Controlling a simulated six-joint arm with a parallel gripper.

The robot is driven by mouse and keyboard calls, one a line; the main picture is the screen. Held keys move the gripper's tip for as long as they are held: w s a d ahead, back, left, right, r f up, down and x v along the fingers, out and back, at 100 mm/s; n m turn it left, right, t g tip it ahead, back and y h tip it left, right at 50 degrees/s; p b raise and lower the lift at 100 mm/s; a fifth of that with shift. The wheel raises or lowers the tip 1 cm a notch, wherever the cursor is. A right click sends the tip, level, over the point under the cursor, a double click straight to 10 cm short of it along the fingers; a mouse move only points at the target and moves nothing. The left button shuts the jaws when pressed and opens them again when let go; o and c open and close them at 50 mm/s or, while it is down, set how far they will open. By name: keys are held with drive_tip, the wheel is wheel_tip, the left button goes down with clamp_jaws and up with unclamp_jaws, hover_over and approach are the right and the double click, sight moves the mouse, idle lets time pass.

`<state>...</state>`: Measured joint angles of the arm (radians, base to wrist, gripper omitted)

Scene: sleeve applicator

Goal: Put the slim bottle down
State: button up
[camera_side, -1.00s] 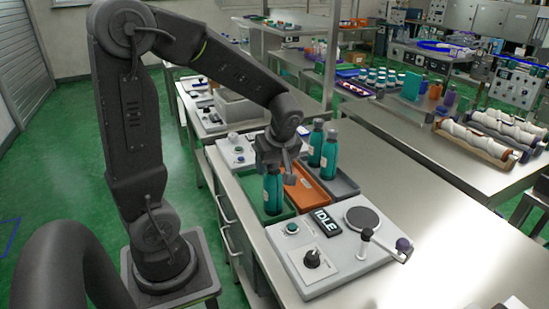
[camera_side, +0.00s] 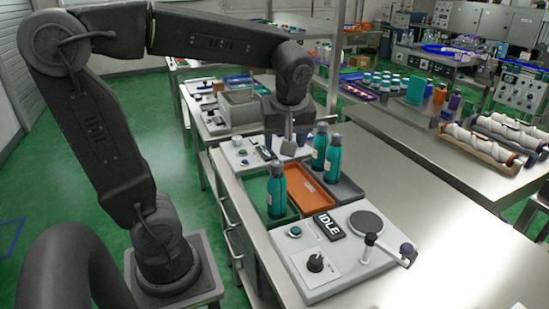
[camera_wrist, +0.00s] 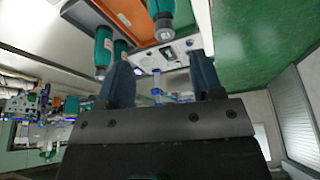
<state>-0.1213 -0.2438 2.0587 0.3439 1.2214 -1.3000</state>
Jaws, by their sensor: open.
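The slim teal bottle (camera_side: 277,188) with a dark cap stands upright in the green tray (camera_side: 294,211) in the side view. In the wrist view a teal bottle (camera_wrist: 160,8), probably the same one, shows at the top edge with its cap toward me. My gripper (camera_side: 284,146) is above and behind that bottle, apart from it. Its two fingers are spread and empty, with nothing between them in the wrist view (camera_wrist: 160,68). Two more teal bottles, (camera_side: 320,150) and (camera_side: 333,160), stand in the grey tray (camera_side: 347,188) on the right.
In front is a control panel with an IDLE display (camera_side: 329,226), a round dark plate (camera_side: 366,223) and a small post. The steel bench to the right (camera_side: 430,235) is clear.

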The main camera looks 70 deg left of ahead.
drive_tip(key=s+d+f+m+t+h, duration=0.1)
drive_tip(key=s+d+m+t+h, duration=0.2)
drive_tip(key=s+d+m, duration=0.4)
drive_tip(key=shift+s+d+f+m+t+h, duration=0.4)
drive_tip(key=shift+d+m+t, duration=0.6)
drive_tip(key=shift+m, duration=3.1)
drive_tip(key=shift+d, duration=0.1)
